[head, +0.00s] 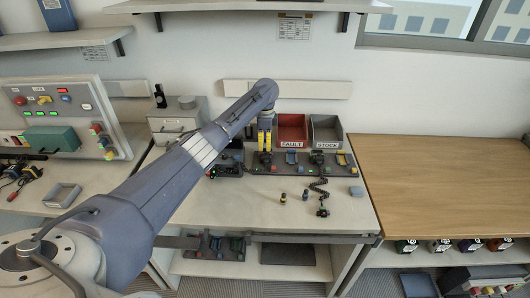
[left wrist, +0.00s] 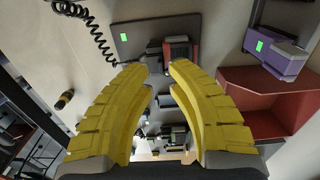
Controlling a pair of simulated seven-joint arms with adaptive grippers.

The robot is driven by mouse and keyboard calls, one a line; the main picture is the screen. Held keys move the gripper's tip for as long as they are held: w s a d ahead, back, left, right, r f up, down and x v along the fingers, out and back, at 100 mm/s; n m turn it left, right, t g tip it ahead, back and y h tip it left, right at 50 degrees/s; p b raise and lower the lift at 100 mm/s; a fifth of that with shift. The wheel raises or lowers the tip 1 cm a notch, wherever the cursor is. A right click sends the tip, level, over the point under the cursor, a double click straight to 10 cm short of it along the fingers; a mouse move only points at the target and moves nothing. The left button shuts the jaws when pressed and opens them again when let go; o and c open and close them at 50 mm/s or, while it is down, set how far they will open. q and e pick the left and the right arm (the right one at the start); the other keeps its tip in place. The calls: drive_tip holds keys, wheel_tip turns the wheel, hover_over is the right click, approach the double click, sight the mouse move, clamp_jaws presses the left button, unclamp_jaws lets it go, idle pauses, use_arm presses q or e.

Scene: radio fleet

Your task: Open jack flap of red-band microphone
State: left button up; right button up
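My left gripper (head: 265,149) points down over the dark radio rack at the back of the white table. In the left wrist view its yellow fingers (left wrist: 160,70) stand apart with nothing between them. A black coiled cord (head: 320,187) lies on the table to the gripper's right, with a small dark piece (head: 323,212) at its near end that may be a microphone. The cord also shows in the left wrist view (left wrist: 92,22). I cannot make out a red band or a jack flap. My right gripper is not in view.
A red FAULT bin (head: 291,143) and a grey STOCK bin (head: 326,144) stand behind the rack. Two small dark-and-yellow pieces (head: 283,197) (head: 305,195) and a blue-grey block (head: 355,191) lie in front. The wooden bench top (head: 440,175) at right is clear.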

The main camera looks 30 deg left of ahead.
sight(265, 152)
use_arm(q)
drive_tip(key=shift+f, duration=2)
clamp_jaws()
